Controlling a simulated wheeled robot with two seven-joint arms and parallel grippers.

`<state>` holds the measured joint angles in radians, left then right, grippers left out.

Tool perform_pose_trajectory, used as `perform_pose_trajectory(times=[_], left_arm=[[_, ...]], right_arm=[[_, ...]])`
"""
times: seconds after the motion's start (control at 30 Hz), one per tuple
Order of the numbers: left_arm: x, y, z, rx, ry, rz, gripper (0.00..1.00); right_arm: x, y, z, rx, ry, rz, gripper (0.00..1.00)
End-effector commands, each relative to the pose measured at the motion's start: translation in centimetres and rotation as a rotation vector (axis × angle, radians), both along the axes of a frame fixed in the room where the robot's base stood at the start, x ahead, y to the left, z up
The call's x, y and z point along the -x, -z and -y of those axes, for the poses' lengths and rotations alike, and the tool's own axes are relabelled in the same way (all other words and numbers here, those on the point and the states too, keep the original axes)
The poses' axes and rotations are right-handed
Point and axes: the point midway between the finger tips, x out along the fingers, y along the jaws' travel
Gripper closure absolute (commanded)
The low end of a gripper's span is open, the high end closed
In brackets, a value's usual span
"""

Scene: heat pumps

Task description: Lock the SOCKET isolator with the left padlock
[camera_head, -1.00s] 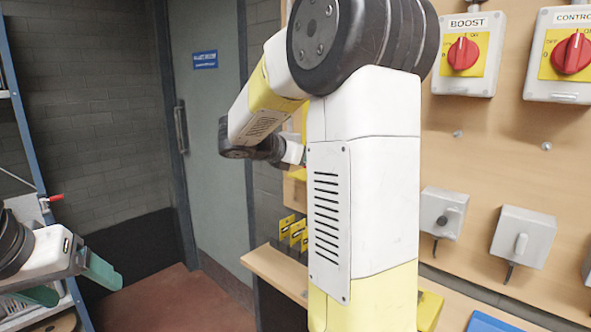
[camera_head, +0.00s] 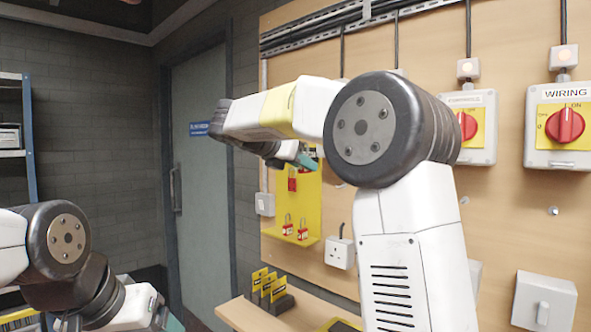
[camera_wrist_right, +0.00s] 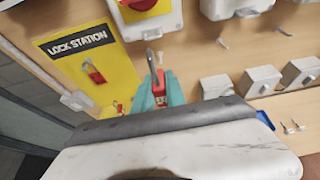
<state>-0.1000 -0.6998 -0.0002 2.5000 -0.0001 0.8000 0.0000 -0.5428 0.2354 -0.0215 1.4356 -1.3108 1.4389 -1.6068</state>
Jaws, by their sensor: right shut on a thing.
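My right gripper (camera_head: 306,158) is near the yellow lock station board, partly hidden by my arm in the head view. In the right wrist view its teal fingers (camera_wrist_right: 160,92) are shut on a red padlock (camera_wrist_right: 159,88), whose metal shackle points up. The lock station (camera_wrist_right: 90,60) stands to the left with a red padlock (camera_wrist_right: 94,74) on it. An isolator with a red knob (camera_wrist_right: 140,4) is above the held padlock; its label is out of view. The SOCKET label is not readable in any view. My left gripper (camera_head: 172,322) shows only partly at the bottom edge.
In the head view, the WIRING isolator (camera_head: 564,128) and another isolator (camera_head: 474,128), partly behind my arm, are on the right. A wooden shelf (camera_head: 250,318) with yellow tags juts out below. Grey boxes (camera_wrist_right: 262,80) line the panel.

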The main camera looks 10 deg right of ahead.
Motion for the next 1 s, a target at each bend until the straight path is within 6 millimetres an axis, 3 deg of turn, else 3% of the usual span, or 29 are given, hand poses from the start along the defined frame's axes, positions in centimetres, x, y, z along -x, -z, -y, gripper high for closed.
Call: perform_pose_trajectory(times=[0.53,1.0], left_arm=[[0.0,0.0,0.0,0.000,0.000,0.000,0.24],[0.0,0.0,0.0,0.000,0.000,0.000,0.24]], right_arm=[[-3.2,0.0,4.3,-0.001,0.003,0.002,1.00],[-4.0,0.0,5.1,0.000,0.000,0.001,1.00]])
